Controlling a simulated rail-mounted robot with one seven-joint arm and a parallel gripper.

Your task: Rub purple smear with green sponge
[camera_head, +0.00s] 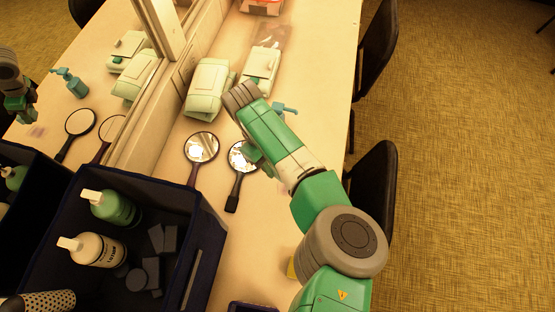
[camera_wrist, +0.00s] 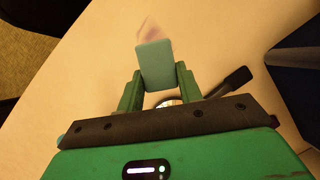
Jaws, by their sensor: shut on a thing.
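My gripper (camera_wrist: 157,78) is shut on the green sponge (camera_wrist: 156,62), held upright between its two fingers. The faint purple smear (camera_wrist: 149,28) shows on the pale tabletop just past the sponge's far edge in the wrist view. I cannot tell whether the sponge touches the table. In the head view my gripper (camera_head: 260,158) is low over the table by the right-hand hand mirror, partly covered by my arm.
Two hand mirrors (camera_head: 201,147) (camera_head: 240,157) lie near my gripper. A dark blue bin (camera_head: 209,247) with bottles and dark blocks stands at lower left. A teal pump bottle (camera_head: 284,107) is partly behind my arm. Pale packs (camera_head: 208,88) lie farther back. Chairs (camera_head: 376,190) line the right edge.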

